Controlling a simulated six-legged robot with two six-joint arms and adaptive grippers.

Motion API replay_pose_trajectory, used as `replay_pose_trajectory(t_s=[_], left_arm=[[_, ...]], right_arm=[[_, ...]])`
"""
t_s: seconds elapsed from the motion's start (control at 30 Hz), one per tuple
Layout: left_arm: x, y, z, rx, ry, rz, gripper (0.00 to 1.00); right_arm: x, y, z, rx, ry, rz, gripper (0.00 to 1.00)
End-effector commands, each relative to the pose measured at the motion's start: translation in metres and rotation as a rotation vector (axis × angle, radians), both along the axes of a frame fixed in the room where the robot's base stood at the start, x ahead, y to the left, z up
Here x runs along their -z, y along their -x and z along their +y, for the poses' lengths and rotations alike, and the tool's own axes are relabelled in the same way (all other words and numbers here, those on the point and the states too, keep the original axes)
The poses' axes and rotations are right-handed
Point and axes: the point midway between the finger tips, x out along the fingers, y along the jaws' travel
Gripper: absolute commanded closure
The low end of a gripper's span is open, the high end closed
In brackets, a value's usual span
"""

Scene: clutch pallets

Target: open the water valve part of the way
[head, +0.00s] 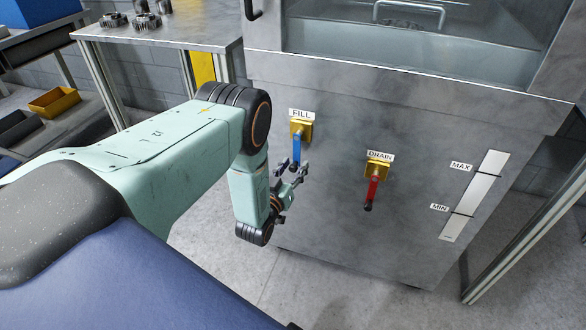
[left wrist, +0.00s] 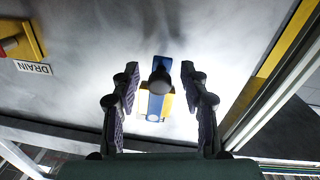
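The FILL valve has a yellow body (head: 301,130) and a blue lever (head: 297,150) that hangs straight down on the front of the steel tank. My left gripper (head: 293,168) is at the lower end of the blue lever. In the left wrist view its two fingers (left wrist: 160,70) are open, one on each side of the blue lever (left wrist: 155,104), with gaps on both sides. The dark round lever end faces that camera. The yellow valve body (left wrist: 168,105) shows behind the lever. My right gripper is not in view.
The DRAIN valve with its red lever (head: 372,190) is to the right on the same tank front (head: 330,190). A MAX/MIN level gauge (head: 476,192) is farther right. A metal table (head: 190,28) with gears stands at the back left. The floor before the tank is clear.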

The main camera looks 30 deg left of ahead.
Motion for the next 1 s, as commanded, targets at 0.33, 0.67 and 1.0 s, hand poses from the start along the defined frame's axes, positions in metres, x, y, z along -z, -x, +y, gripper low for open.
replay_pose_trajectory(t_s=[0.33, 0.67, 1.0], left_arm=[[0.0003, 0.0005, 0.0000, 0.000, 0.000, 0.000, 0.85], [0.0004, 0.0006, -0.0001, 0.000, 0.000, 0.001, 1.00], [0.0005, 0.0006, -0.0002, -0.001, 0.002, 0.001, 1.00]], right_arm=[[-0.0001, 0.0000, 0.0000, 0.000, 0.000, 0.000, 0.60], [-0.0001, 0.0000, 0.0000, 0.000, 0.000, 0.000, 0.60], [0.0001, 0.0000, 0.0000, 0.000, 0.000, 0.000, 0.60]])
